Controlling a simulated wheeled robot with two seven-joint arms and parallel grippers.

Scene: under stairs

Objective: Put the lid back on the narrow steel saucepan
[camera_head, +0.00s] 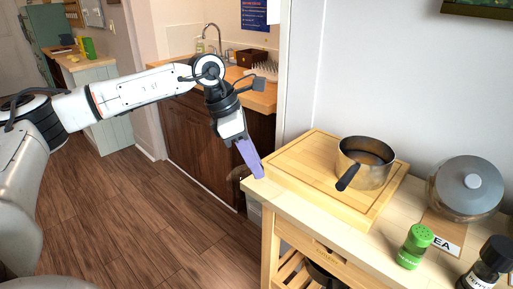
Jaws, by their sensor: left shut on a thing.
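The narrow steel saucepan (374,177) stands open and upright on a wooden board, its black handle pointing toward the front left. My left gripper (252,170), with purple fingers, points down just left of the table's corner. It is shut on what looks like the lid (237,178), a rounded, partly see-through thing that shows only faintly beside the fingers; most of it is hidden. The gripper is well left of the saucepan. My right gripper is not in view.
The wooden board (297,161) lies on the light wooden table (379,247). To the right stand a wide pot with a grey lid (469,180), a green-capped shaker (415,246) and a dark-capped pepper jar (487,264). A sink counter (262,98) is behind; floor is clear at left.

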